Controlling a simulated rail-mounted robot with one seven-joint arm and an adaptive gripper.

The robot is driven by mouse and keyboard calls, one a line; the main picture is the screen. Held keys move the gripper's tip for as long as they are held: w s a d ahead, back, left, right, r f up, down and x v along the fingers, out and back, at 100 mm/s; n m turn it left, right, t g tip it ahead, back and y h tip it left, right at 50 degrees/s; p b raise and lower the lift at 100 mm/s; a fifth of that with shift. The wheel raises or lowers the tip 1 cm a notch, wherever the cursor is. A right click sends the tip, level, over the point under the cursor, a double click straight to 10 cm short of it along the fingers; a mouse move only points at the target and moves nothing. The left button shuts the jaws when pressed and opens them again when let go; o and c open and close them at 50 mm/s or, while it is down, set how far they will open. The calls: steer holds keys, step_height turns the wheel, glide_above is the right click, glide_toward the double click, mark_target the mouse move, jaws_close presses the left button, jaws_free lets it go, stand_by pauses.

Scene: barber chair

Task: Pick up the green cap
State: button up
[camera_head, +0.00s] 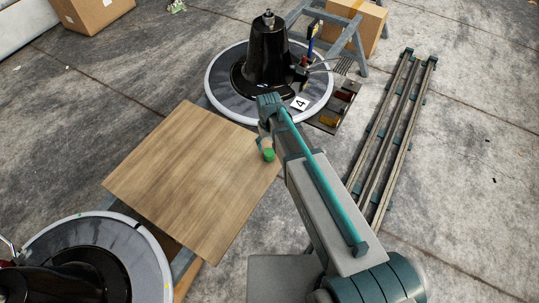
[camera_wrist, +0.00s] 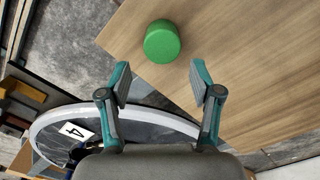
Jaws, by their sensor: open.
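The green cap (camera_wrist: 162,42) is a short round cylinder near the edge of a wooden board (camera_wrist: 245,50). In the head view the cap (camera_head: 268,155) shows as a small green spot beside my gripper, near the right corner of the board (camera_head: 190,175). In the wrist view my gripper (camera_wrist: 160,82) is open, with its two teal and grey fingers apart. The cap lies beyond the fingertips, roughly centred between them, with nothing held. In the head view my arm hides part of the gripper and its fingertips are hard to make out.
A round base with a black column (camera_head: 266,55) stands behind the board, with a "4" label (camera_head: 299,104) on its rim. A tray of small parts (camera_head: 335,108) sits beside it. Long rails (camera_head: 390,140) lie on the right. Another round base (camera_head: 95,255) is at lower left.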

mark_target(269, 151)
steer(key=shift+s+f, duration=0.2)
steer(key=shift+f, duration=2.75)
steer(key=shift+c, duration=0.2)
steer(key=c, duration=0.9)
